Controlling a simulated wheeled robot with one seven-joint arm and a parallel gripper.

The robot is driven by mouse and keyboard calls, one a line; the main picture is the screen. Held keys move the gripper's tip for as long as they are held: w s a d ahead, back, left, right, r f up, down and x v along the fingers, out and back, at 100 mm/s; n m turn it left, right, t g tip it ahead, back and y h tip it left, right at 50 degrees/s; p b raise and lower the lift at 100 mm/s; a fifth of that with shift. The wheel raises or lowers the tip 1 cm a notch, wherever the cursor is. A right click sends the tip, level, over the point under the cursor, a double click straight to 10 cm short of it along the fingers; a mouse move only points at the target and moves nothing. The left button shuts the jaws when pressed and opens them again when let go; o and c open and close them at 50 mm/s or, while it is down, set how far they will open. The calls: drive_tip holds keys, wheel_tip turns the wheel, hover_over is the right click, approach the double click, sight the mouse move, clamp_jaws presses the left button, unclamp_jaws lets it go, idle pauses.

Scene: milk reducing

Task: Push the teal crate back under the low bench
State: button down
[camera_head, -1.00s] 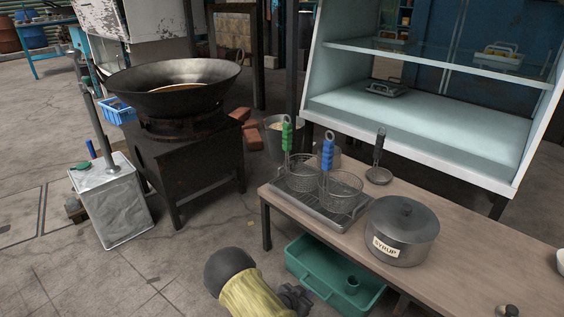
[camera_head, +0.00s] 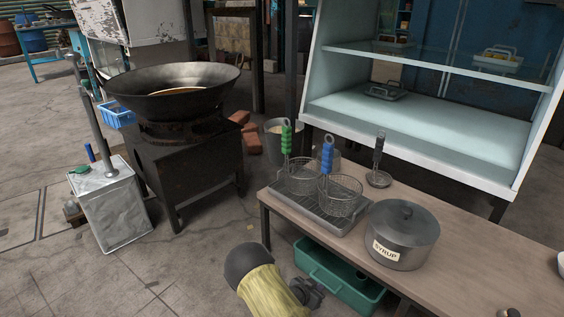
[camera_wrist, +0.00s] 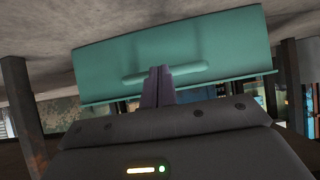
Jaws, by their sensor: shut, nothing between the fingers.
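The teal crate (camera_head: 322,265) sits on the floor at the bench's near left end, partly beneath the low bench (camera_head: 480,262). Part of it is hidden by the bench top and my gripper. In the wrist view the crate's wall (camera_wrist: 215,45) fills the upper middle, with a raised handle bar across it. My gripper (camera_head: 312,288) is low at the crate's near side. In the wrist view its fingers (camera_wrist: 158,82) are shut together with nothing between them, and their tips overlap the handle bar. I cannot tell for sure whether they touch.
On the bench stand a tray (camera_head: 312,212) with two wire baskets, a pot labelled syrup (camera_head: 403,235) and a ladle (camera_head: 379,165). A bench leg (camera_head: 266,228) stands left of the crate. A wok stove (camera_head: 190,170) and a metal can (camera_head: 115,210) are further left. Floor between is clear.

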drive_tip(key=s+a+r+p, duration=0.2)
drive_tip(key=s+a+p, duration=0.2)
drive_tip(key=s+a, duration=0.3)
drive_tip(key=shift+s+p, duration=0.15)
drive_tip(key=shift+p, duration=0.2)
drive_tip(key=shift+a+r, duration=0.1)
idle(0.3)
